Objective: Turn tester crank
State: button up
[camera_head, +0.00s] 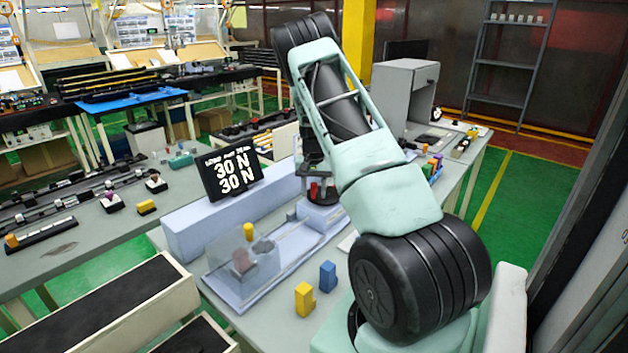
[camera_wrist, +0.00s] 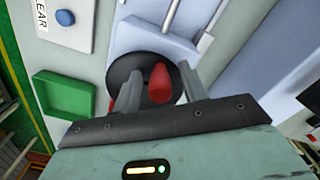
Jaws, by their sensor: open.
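The tester (camera_head: 195,228) is a pale blue-grey bench unit with a clear cover on the table. Its crank has a black disc (camera_wrist: 122,68) and a red knob (camera_wrist: 158,82), and the red also shows under my wrist in the head view (camera_head: 315,190). My gripper (camera_wrist: 158,85) is open at the crank, with one finger on each side of the red knob in the wrist view. I cannot tell whether either finger touches it. More red shows beside the left finger.
A yellow clip (camera_head: 248,231) stands at the clear cover. A yellow block (camera_head: 304,299) and a blue block (camera_head: 327,276) stand in front of the tester. The wrist view shows a green tray (camera_wrist: 64,94) and a blue button (camera_wrist: 65,17) beside the crank. A grey cabinet (camera_head: 400,95) stands behind.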

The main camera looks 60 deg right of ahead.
notch_tip(320, 180, up, 17)
jog(key=b, duration=0.4)
jog(key=shift+r, duration=0.15)
jog(key=shift+a, duration=0.1)
jog(key=w+a+n+y, duration=0.1)
jog(key=w+a+n, duration=0.15)
jog(key=a, duration=0.85)
jog(key=w+a+n, duration=0.2)
jog(key=w+a, duration=0.1)
jog(key=a, duration=0.7)
jog(key=s+a+f+n, duration=0.1)
jog(key=s+a+n, duration=0.1)
jog(key=a, duration=0.7)
jog(key=s+a+n, duration=0.1)
jog(key=a+n, duration=0.2)
jog(key=a, duration=0.6)
jog(key=s+a+f+n, duration=0.2)
jog(key=s+a+n, duration=0.3)
jog(key=s+a, duration=0.8)
jog(key=s+a+f+n, duration=0.1)
jog(key=s+a+n, duration=0.1)
jog(key=s, duration=0.4)
jog(key=s+a+f+n, duration=0.1)
jog(key=s+a+n, duration=0.2)
jog(key=s, duration=0.3)
jog(key=shift+s+a+f+b, duration=0.3)
jog(key=shift+s+a+b, duration=0.05)
jog(key=shift+a+b, duration=0.1)
jog(key=shift+d, duration=0.1)
